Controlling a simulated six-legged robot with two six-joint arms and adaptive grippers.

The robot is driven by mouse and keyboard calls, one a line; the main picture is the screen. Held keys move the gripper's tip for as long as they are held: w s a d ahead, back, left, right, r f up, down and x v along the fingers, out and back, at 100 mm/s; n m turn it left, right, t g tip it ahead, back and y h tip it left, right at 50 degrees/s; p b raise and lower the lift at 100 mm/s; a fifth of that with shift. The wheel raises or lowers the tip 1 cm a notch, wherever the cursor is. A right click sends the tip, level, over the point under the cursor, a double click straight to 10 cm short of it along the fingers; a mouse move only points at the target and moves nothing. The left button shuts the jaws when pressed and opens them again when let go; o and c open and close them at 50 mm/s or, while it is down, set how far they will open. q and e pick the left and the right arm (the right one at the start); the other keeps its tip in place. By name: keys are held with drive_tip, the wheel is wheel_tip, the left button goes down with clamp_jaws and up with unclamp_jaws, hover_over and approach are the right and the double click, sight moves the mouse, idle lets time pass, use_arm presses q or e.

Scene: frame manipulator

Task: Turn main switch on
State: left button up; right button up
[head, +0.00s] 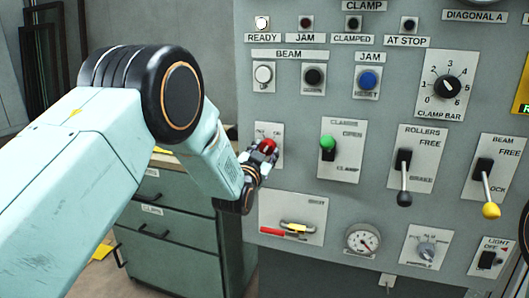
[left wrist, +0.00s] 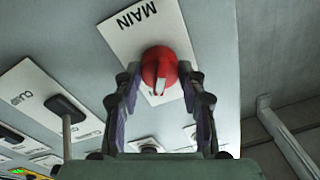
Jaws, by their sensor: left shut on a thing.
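The main switch is a red rotary knob (head: 267,146) on a white plate (head: 274,131) at the left of the grey control panel. In the left wrist view the same red knob (left wrist: 161,66) sits below the word MAIN, with a white mark on its face. My left gripper (head: 259,155) is at the panel, its fingers on either side of the knob and shut on it. It also shows in the left wrist view (left wrist: 160,86). The fingers hide part of the plate, so I cannot tell the knob's setting. My right gripper is not in view.
A green-handled clamp lever (head: 328,146) is right of the knob. A red-handled valve (head: 286,230) is below. Green drawers (head: 165,225) stand behind my left arm.

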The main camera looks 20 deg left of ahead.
use_arm(q)
drive_tip(key=o, duration=1.2)
drive_tip(key=shift+c, duration=0.2)
drive_tip(key=shift+s, duration=0.15)
drive_tip(key=s, duration=1.1)
drive_tip(key=shift+s+f, duration=0.3)
drive_tip(key=shift+s, duration=0.05)
